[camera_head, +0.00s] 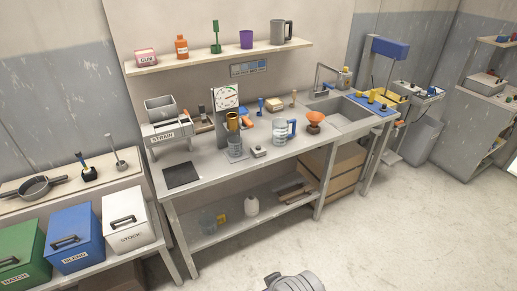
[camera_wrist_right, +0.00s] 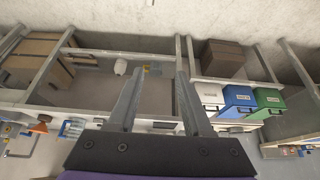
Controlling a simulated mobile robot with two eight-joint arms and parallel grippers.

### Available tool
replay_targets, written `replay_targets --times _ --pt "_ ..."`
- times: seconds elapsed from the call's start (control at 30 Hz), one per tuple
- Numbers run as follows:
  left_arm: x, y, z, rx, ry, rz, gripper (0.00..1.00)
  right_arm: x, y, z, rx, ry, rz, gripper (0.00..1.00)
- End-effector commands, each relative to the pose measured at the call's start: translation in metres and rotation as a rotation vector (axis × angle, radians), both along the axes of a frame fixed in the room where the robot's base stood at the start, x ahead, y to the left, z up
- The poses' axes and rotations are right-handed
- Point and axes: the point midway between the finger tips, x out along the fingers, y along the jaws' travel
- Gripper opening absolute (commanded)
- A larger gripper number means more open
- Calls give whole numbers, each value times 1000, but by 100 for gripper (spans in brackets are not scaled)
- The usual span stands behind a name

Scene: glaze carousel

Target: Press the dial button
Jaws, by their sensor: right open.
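My left gripper is not in view. A grey piece of my own body shows at the bottom of the head view.
The bench (camera_head: 213,178) also holds a clear jug with a blue handle (camera_head: 280,131), an orange funnel (camera_head: 315,118) and a dark square pad (camera_head: 183,174). A shelf (camera_head: 217,57) hangs above. Lidded bins, including a white one (camera_head: 128,219), stand left. The floor in front is clear.

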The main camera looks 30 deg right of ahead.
Motion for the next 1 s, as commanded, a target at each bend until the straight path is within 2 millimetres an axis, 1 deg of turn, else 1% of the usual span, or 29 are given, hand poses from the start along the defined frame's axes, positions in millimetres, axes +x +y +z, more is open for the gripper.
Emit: replay_targets --times 0.13,0.17,0.2,0.27,0.4,0.43,1.0 --pt "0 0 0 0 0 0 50 0 0 0 0 0 0 50" --pt "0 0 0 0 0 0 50 0 0 0 0 0 0 46" --pt "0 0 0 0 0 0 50 0 0 0 0 0 0 39" --pt "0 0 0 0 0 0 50 0 0 0 0 0 0 28" --pt "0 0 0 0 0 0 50 0 0 0 0 0 0 3" --pt "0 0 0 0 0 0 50 0 0 0 0 0 0 0" --pt "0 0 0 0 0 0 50 0 0 0 0 0 0 0"
